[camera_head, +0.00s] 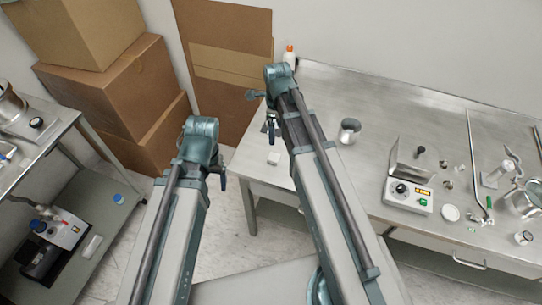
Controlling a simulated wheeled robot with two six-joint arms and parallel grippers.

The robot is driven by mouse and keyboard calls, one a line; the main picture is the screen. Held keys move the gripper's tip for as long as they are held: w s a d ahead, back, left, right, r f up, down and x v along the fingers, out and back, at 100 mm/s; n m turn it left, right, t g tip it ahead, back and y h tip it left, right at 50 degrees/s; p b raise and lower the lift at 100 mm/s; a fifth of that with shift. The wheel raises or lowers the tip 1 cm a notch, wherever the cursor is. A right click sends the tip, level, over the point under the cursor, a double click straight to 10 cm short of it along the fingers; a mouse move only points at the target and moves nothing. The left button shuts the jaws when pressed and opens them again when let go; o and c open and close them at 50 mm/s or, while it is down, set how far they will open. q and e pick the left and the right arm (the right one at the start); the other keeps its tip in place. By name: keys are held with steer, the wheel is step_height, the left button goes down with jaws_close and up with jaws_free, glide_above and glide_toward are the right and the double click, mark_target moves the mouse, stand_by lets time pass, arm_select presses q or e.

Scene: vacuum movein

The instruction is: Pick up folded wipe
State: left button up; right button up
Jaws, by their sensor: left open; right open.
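A small white folded piece, which looks like the folded wipe (274,158), lies on the left part of the steel table (365,90). My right gripper (271,128) is over the table, above the wipe in the picture and apart from it. It is open, with nothing seen in it. My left gripper (222,181) hangs to the left of the table's edge, away from the wipe. It is open, and its fingers are small and partly hidden by my arm.
A metal cup (349,130) and a white bottle (290,57) stand on the table. A control box (408,194) and several small metal parts fill its right side. Cardboard boxes (110,85) stand behind on the left. A cart (92,190) with a pump (60,232) is at left.

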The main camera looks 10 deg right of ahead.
steer(key=b, duration=0.9)
glide_above(275, 157)
step_height(275, 157, down, 9)
steer(key=shift+w+d+r, duration=0.15)
steer(key=f+b, duration=0.4)
steer(key=f, duration=0.1)
steer(key=shift+a+f+b, duration=0.15)
steer(key=shift+a+b, duration=0.05)
steer(key=shift+b, duration=0.2)
steer(key=shift+c, duration=0.3)
jaws_close()
steer(key=shift+r, duration=0.2)
